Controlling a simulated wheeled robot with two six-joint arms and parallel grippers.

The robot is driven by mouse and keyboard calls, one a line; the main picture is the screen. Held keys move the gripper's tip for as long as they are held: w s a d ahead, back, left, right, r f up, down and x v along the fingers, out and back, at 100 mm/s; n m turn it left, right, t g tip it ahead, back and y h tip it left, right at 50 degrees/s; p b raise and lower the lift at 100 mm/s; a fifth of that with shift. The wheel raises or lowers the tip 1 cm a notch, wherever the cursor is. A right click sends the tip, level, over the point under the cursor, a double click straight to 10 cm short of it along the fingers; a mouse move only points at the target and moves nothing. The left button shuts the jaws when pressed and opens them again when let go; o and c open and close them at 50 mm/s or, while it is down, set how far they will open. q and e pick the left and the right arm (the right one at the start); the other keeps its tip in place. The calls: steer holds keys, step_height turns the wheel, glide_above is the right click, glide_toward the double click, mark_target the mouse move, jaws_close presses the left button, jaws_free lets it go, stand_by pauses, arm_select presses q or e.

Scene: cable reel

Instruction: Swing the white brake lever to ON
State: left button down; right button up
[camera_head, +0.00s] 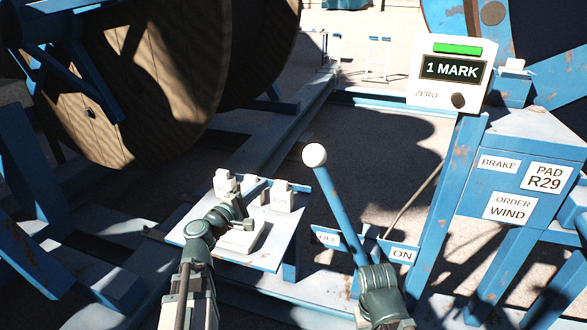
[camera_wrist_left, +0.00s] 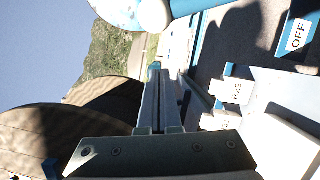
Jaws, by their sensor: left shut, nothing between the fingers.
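The brake lever, a blue rod (camera_head: 340,210) with a white ball knob (camera_head: 315,155), stands with its top leaning left. Its shaft crosses between the OFF label (camera_head: 326,238) and the ON label (camera_head: 403,256). In the left wrist view the knob (camera_wrist_left: 152,14) is at the top edge and the OFF label (camera_wrist_left: 298,34) at upper right. My left gripper (camera_head: 258,188) is to the left of the lever, below knob height in the picture, apart from it. Its fingers (camera_wrist_left: 160,98) are shut and empty.
A pale tray (camera_head: 265,257) with white blocks, one tagged R29 (camera_wrist_left: 237,90), lies under my left gripper. A blue post with a "1 MARK" display (camera_head: 449,70) stands right of the lever. A large wooden reel (camera_head: 150,75) fills the upper left.

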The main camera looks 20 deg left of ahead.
arm_select(q)
steer(key=s+d+p+x, duration=0.1)
steer(key=d+x, duration=0.1)
steer(key=x, duration=1.1)
steer(key=shift+d+r+p, duration=0.25)
steer(key=shift+d+p, duration=0.05)
